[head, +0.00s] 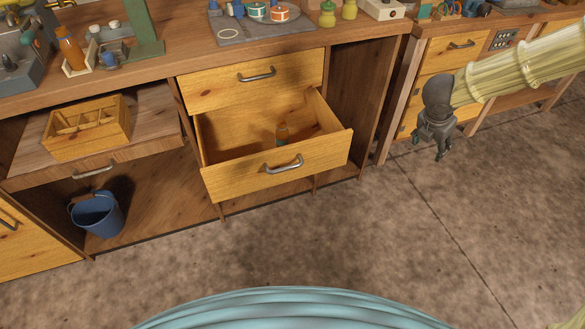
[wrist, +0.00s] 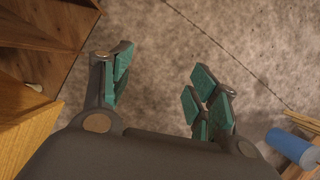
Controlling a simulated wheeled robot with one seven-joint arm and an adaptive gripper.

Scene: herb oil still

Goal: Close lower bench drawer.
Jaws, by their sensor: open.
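The lower bench drawer (head: 245,181) is pulled out from the wooden bench in the head view, with its curved metal handle (head: 284,166) on the front.
A pull-out shelf (head: 165,143) to the left holds a wooden divided box (head: 88,127). A blue bucket (head: 98,214) stands below it. A second bench (head: 440,50) is at the right. The concrete floor (head: 400,240) in front is clear. A blue cylinder (wrist: 290,147) shows at the wrist view's right.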

